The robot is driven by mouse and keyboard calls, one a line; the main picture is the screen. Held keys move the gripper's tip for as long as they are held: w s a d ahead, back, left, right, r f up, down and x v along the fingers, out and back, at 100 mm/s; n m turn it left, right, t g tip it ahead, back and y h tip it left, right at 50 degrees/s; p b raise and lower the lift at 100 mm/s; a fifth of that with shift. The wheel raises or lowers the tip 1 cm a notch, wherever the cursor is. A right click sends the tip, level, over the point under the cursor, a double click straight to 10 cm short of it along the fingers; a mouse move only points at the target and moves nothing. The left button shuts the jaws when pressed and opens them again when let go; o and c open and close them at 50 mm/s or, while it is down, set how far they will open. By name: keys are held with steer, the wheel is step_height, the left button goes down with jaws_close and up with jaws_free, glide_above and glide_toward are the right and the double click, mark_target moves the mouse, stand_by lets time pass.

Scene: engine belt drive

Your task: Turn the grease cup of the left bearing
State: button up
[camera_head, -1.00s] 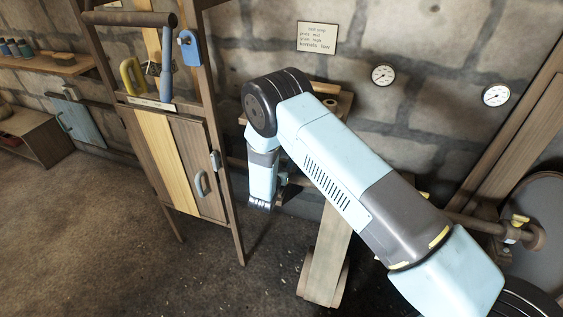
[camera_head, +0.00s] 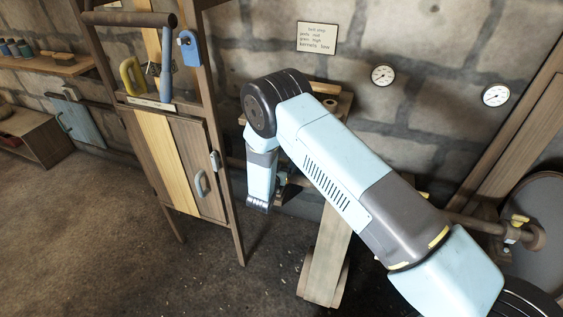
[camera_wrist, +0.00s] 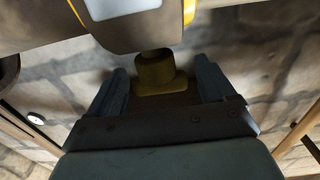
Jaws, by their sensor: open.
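A dull yellow-brown grease cup (camera_wrist: 158,72) shows in the wrist view, on a dark brown block. My gripper (camera_wrist: 160,82) is open, with one dark finger on each side of the cup. Gaps show between the cup and both fingers, and I cannot tell whether the cup lies fully at fingertip depth. In the head view my arm covers the left bearing, and the fingers cannot be made out clearly. Another bearing with a yellow cup (camera_head: 519,219) sits on the shaft at the right.
A wooden cabinet (camera_head: 185,165) with hanging tools stands left of my arm. A shaft (camera_head: 468,222) runs along the wall to a large disc (camera_head: 540,220). Gauges (camera_head: 383,75) hang on the stone wall. Floor at the left is clear.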

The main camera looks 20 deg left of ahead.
steer(key=shift+s, duration=0.1)
steer(key=s+a, duration=0.1)
steer(key=s, duration=1.2)
steer(key=shift+s+a, duration=0.15)
steer(key=shift+s, duration=0.1)
steer(key=shift+f, duration=0.1)
